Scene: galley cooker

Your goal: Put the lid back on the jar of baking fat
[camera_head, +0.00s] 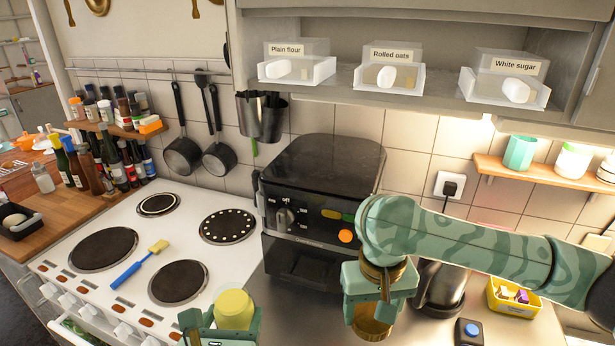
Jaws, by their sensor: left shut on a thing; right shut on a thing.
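My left gripper (222,322), at the bottom edge of the picture, is shut on a pale yellow, rounded thing that looks like the jar of baking fat (233,306). Its lower part is hidden by the gripper and the picture edge. My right gripper (375,308), to the right over the steel worktop, points down and is shut on a round amber-gold thing that looks like the lid (371,324). The gripper hides its upper part. The two held things are clearly apart.
A white hob (128,215) with a blue-handled brush (140,264) lies left. A dark oven (315,205) stands behind. Right of my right gripper are a dark kettle (440,288), a yellow tub (512,296) and a small dark box (468,332). Worktop shows bare between the grippers.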

